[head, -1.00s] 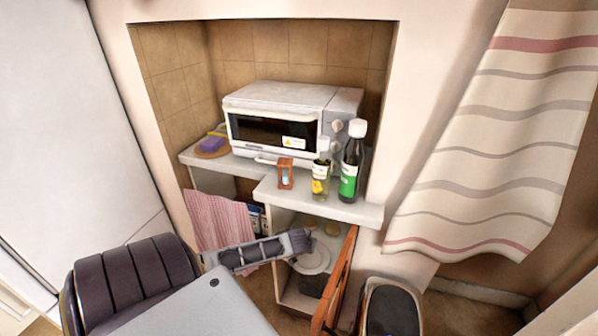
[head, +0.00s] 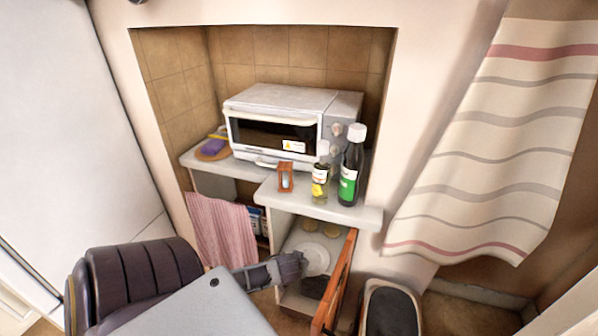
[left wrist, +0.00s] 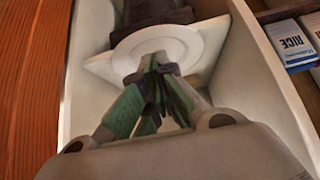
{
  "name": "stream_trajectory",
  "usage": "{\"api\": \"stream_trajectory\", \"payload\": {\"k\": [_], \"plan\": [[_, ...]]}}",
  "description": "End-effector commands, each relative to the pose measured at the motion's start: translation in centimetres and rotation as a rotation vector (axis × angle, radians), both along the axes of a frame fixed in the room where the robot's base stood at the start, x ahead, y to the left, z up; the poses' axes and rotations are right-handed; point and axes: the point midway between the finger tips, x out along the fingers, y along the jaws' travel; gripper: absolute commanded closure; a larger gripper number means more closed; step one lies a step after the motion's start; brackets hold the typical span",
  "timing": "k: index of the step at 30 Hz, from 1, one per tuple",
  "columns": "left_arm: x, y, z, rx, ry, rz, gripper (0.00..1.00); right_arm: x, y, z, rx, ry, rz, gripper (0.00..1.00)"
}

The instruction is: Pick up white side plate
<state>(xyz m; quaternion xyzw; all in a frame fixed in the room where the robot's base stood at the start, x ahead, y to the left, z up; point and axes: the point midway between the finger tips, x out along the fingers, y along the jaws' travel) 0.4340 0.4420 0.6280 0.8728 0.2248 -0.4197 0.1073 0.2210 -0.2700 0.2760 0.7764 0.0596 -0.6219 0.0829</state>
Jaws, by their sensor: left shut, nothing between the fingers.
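My left gripper (head: 299,262) is at the plate's left side in the head view. In the left wrist view its fingertips (left wrist: 158,58) are together over the plate's near part, with nothing between them. They hide part of the plate; whether they touch it I cannot tell. My right gripper is in neither view.
A dark item (left wrist: 157,12) lies beyond the plate. Pale cupboard walls (left wrist: 262,110) flank the gripper. Rice boxes (left wrist: 292,42) are to the right. Bottles (head: 350,170) stand on the counter above.

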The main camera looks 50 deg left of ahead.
Motion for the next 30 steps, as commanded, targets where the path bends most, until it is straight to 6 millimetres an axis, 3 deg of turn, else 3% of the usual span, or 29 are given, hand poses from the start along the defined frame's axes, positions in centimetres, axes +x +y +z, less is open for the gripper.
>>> {"api": "stream_trajectory", "payload": {"k": [9,21,27,30], "plan": [[-1.9,-1.1,0.0,-0.002,0.0,0.0,1.0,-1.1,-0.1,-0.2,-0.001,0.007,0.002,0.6],[-2.1,-1.2,0.0,-0.001,0.0,-0.001,1.0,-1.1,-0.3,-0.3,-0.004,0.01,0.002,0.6],[-1.9,-1.2,-0.1,0.009,0.002,-0.022,0.74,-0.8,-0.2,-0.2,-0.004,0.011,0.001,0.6],[-1.6,-1.1,-0.3,0.027,0.004,-0.065,0.72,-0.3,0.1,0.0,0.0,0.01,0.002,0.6]]}}
